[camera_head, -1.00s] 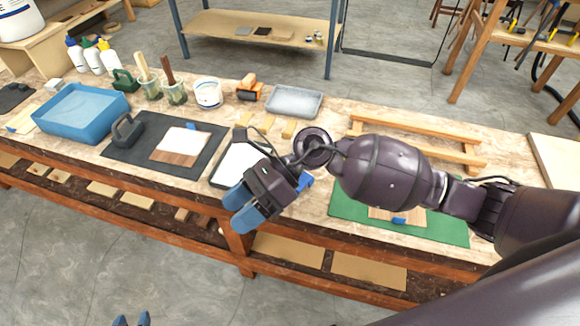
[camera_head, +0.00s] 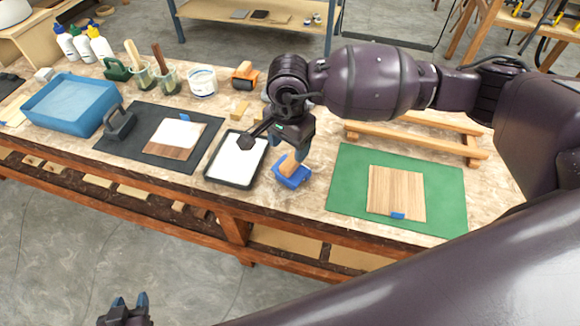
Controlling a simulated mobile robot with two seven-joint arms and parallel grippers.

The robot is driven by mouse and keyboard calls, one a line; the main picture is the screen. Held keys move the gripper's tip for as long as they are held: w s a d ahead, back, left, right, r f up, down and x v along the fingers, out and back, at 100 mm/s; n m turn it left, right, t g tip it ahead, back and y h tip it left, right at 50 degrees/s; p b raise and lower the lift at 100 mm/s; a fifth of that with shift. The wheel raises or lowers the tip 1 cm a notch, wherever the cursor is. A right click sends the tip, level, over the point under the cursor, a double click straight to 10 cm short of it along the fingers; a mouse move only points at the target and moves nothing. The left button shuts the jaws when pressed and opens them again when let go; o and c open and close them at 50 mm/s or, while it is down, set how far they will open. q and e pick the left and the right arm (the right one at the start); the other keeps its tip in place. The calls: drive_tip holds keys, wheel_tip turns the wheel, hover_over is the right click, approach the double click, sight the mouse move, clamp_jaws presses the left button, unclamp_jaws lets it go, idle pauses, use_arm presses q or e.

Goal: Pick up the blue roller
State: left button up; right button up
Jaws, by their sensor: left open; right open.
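The blue roller (camera_head: 291,177) stands on the workbench between the white-filled black tray and the green mat. Its short wooden handle (camera_head: 289,163) points up. My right gripper (camera_head: 293,150) points down directly above it, with its blue fingertips close to the handle. The gripper is open; whether a finger touches the handle cannot be told, and part of the roller's top is hidden. My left gripper (camera_head: 129,302) is open and empty at the bottom left, in front of the bench and far from the roller.
The black tray (camera_head: 211,170) is close on the roller's left. The green mat (camera_head: 345,180) with a wooden board (camera_head: 396,190) lies on its right. A wooden frame (camera_head: 410,140) and an orange roller (camera_head: 245,78) are behind. A dark mat (camera_head: 120,150) lies further left.

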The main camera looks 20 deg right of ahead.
sight(290, 161)
wheel_tip(290, 161, down, 7)
drive_tip(key=shift+w+d+f, duration=0.1)
drive_tip(key=shift+w+d, duration=0.05)
idle(0.4)
clamp_jaws()
idle(0.3)
wheel_tip(290, 161, up, 20)
idle(0.5)
